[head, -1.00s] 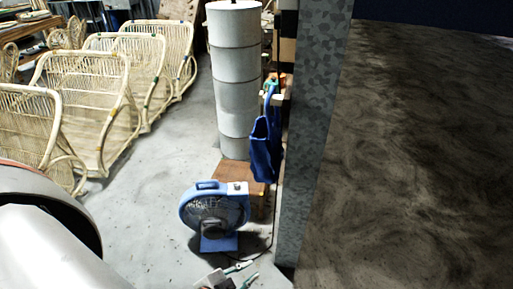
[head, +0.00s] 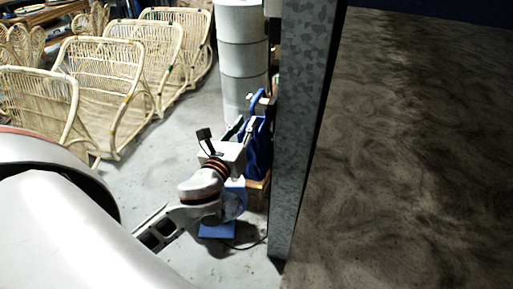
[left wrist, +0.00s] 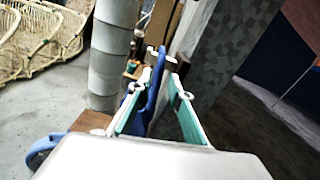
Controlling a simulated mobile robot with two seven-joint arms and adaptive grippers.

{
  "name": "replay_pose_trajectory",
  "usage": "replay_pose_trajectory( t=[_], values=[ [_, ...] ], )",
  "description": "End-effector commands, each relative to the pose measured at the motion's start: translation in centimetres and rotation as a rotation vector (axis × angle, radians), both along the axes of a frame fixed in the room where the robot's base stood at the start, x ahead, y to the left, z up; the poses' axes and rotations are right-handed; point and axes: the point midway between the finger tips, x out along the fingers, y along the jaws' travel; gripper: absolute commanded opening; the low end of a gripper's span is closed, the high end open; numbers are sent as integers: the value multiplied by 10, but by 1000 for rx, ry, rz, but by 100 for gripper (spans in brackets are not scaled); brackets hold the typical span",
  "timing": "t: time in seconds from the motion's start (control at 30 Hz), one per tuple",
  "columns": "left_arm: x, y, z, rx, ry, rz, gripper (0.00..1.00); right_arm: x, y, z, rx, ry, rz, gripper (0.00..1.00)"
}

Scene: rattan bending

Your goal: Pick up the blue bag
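The blue bag (head: 262,150) hangs beside the grey pillar in the head view, its upper handle loop showing above it. My left gripper (head: 250,124) reaches in from the left and hides part of the bag. In the left wrist view, the two teal fingers of the left gripper (left wrist: 158,72) are apart. The blue bag (left wrist: 153,97) shows between them, and I cannot see clear contact with either finger. My right gripper is in neither view.
The grey pillar (head: 298,130) stands close on the right of the bag. A pale cylindrical column (head: 242,60) stands behind. Rattan chair frames (head: 100,90) stand at the left.

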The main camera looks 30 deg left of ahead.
Motion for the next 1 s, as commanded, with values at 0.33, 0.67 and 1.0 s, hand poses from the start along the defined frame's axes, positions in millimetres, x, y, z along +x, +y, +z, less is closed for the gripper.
replay_pose_trajectory(
  t=[0.33, 0.67, 1.0],
  values=[
    [41, 10, -6, -5, 0, 1, 19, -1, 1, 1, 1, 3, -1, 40],
    [63, 15, -7, -6, 2, -1, 19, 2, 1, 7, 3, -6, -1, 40],
    [62, 15, -7, -6, 1, -1, 0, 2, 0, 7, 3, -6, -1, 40]
  ],
)
